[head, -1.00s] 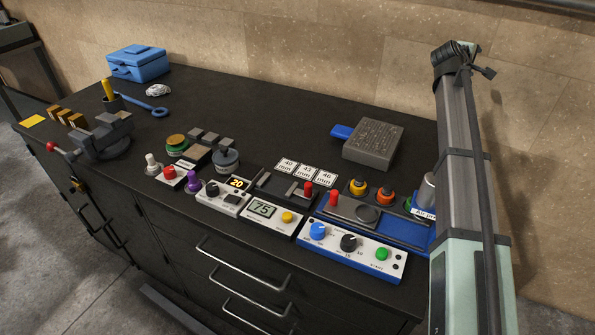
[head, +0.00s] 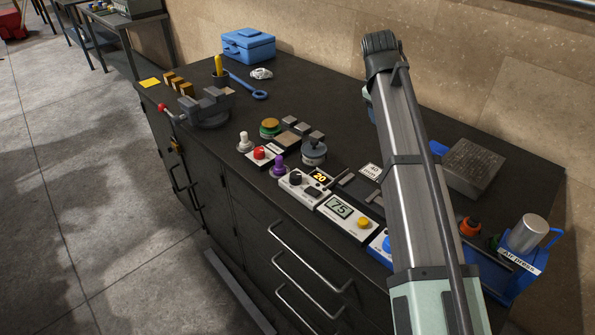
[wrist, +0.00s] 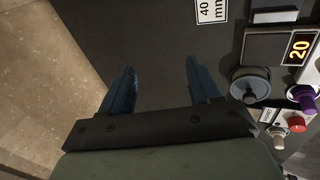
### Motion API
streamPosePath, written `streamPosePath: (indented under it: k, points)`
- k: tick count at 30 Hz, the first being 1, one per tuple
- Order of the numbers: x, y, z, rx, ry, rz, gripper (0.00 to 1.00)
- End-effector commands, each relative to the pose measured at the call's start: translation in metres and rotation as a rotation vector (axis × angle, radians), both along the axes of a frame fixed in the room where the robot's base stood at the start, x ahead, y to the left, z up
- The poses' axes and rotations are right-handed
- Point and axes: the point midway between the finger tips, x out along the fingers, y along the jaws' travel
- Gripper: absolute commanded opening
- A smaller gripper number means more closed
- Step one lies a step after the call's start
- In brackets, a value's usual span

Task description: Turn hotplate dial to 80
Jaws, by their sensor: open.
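A white control unit (head: 302,188) with a black dial (head: 296,178) and a yellow "20" display (head: 320,177) sits near the table's front edge in the head view. I take this dial for the hotplate dial. The "20" display also shows at the right edge of the wrist view (wrist: 300,47), where the dial is mostly or wholly cut off. My gripper (wrist: 158,82) is open and empty in the wrist view, its two blue fingers apart over dark bare tabletop, left of the display. In the head view my arm hides the gripper.
A grey round-topped pot (head: 314,154), a purple knob (head: 279,164) and a red button (head: 259,153) stand close to the dial. A unit reading "75" (head: 339,207) adjoins it. A vise (head: 207,106) and a blue toolbox (head: 248,46) are farther left. The table's back strip is mostly clear.

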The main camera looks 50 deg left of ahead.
Motion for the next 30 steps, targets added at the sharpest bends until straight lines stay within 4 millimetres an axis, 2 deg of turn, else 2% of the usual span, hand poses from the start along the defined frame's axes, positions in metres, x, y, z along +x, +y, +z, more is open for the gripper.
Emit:
streamPosePath:
  k: [1,6,9,13,15,19,23,30]
  points:
    - [-0.029,0.018,-0.001,-0.003,0.044,0.031,0.62]
    - [-0.119,0.06,-0.004,-0.028,0.192,0.126,0.62]
    - [-0.166,0.076,-0.005,-0.048,0.266,0.176,0.62]
    - [-0.21,0.088,-0.004,-0.074,0.334,0.225,0.62]
    - [-0.225,0.091,-0.004,-0.084,0.359,0.242,0.62]
    - [-0.239,0.094,-0.004,-0.094,0.381,0.26,0.62]
    - [-0.24,0.094,-0.013,-0.095,0.385,0.261,0.62]
    - [-0.238,0.094,-0.049,-0.096,0.383,0.26,0.62]
